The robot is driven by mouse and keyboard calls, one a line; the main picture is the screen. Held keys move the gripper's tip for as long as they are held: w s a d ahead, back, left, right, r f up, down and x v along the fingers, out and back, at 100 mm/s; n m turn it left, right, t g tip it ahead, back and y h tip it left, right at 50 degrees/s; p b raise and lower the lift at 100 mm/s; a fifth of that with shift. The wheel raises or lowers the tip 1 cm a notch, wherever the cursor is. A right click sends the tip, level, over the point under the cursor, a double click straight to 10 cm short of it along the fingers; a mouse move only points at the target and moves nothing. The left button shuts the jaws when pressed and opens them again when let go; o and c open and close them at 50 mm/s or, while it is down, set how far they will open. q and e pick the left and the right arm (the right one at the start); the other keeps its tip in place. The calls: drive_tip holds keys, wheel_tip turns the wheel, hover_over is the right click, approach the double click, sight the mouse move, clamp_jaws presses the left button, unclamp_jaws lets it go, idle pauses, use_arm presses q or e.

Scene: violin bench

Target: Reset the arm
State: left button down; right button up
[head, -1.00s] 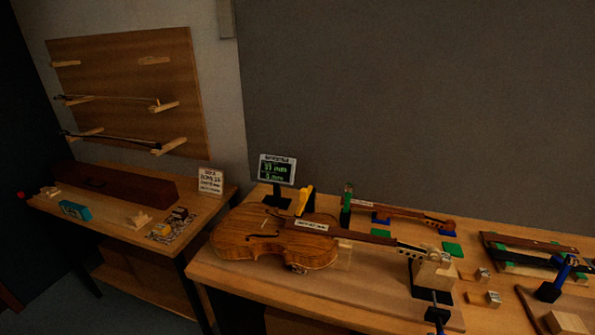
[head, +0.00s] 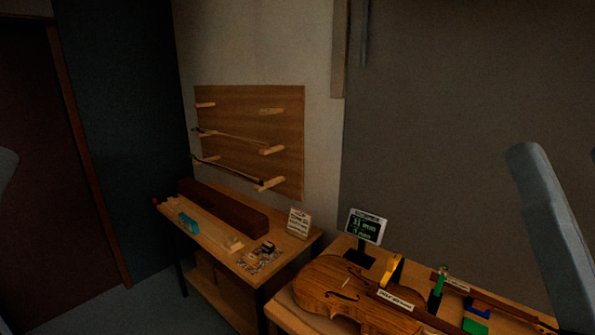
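Neither of my grippers shows in the head view. A grey link of my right arm (head: 553,235) stands at the right edge, in front of the grey wall and part of the bench. A small grey piece of my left arm (head: 6,167) shows at the left edge. A brown violin (head: 325,283) lies on the workbench (head: 283,311) at the bottom right, its neck running out toward the lower right. A label lies across its strings. What either gripper holds cannot be seen.
A display on a stand (head: 366,227) stands behind the violin. A side table (head: 214,234) holds a long dark case (head: 222,207), a teal box (head: 188,223) and a sign (head: 299,223). A wooden wall rack (head: 240,122) carries bows. Open floor lies at the lower left.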

wheel_tip(320, 180, up, 32)
drive_tip(key=p, duration=2.8)
drive_tip(key=shift+f+p, duration=0.2)
drive_tip(key=shift+p, duration=0.15)
